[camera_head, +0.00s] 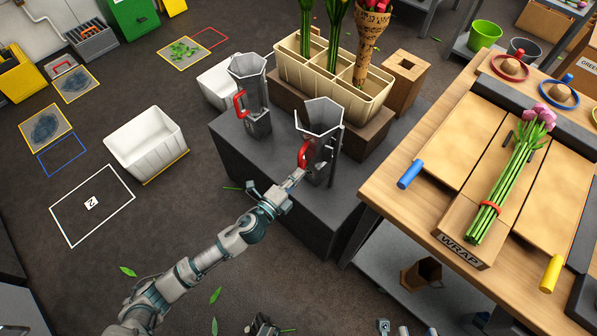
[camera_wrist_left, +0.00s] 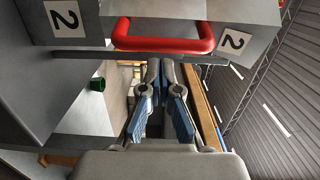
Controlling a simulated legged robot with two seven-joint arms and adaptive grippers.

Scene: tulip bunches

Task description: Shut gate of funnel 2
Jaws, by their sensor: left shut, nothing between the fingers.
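Funnel 2 (camera_head: 318,122) is the nearer grey metal funnel on the dark block, and its "2" labels (camera_wrist_left: 63,18) show in the left wrist view. Its red handle (camera_head: 304,153) faces my left gripper (camera_head: 296,178), which is shut and empty close below the handle. In the left wrist view the red handle (camera_wrist_left: 163,43) spans across just beyond the closed fingertips (camera_wrist_left: 166,66). A thin grey plate edge (camera_wrist_left: 90,58) runs below the funnel body. I cannot tell from these views how far the gate is open. A dark gripper-like shape, partly cut off, is at the bottom edge of the head view.
Another grey funnel with a red handle (camera_head: 249,95) stands behind left on the dark block (camera_head: 235,150). A cream planter (camera_head: 300,72) with stems and a wrapped bouquet is behind. The wooden wrap table (camera_head: 400,215) with tulips is right.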

